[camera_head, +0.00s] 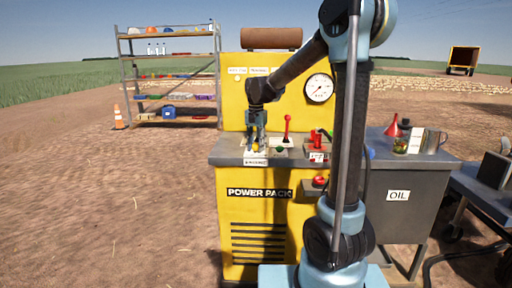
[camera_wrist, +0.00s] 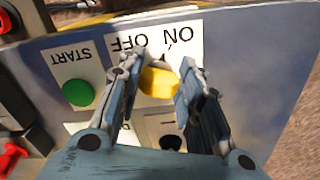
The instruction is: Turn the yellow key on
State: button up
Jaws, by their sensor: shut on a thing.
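The yellow key (camera_wrist: 158,82) sits on a white panel plate (camera_wrist: 195,28) lettered ON and OFF, which appears upside down in the wrist view. My gripper (camera_wrist: 160,85) is shut on the key, with one finger on each side of it. In the head view my gripper (camera_head: 256,143) points down at the left end of the power pack's top, and the key (camera_head: 255,148) shows small between the fingers. The key's lower part and exact angle are partly hidden by the fingers.
A green START button (camera_wrist: 78,92) is beside the key plate. A red-knobbed lever (camera_head: 287,128), a red valve (camera_head: 318,138) and a gauge (camera_head: 319,88) are on the yellow power pack (camera_head: 232,205). A red funnel (camera_head: 393,127) stands on the grey oil cabinet (camera_head: 420,178).

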jog(key=shift+m, duration=0.7)
jog(key=o, duration=1.1)
jog(key=shift+a, duration=0.1)
jog(key=shift+c, duration=0.2)
notch_tip(320, 180, up, 12)
jog(key=shift+w, duration=0.1)
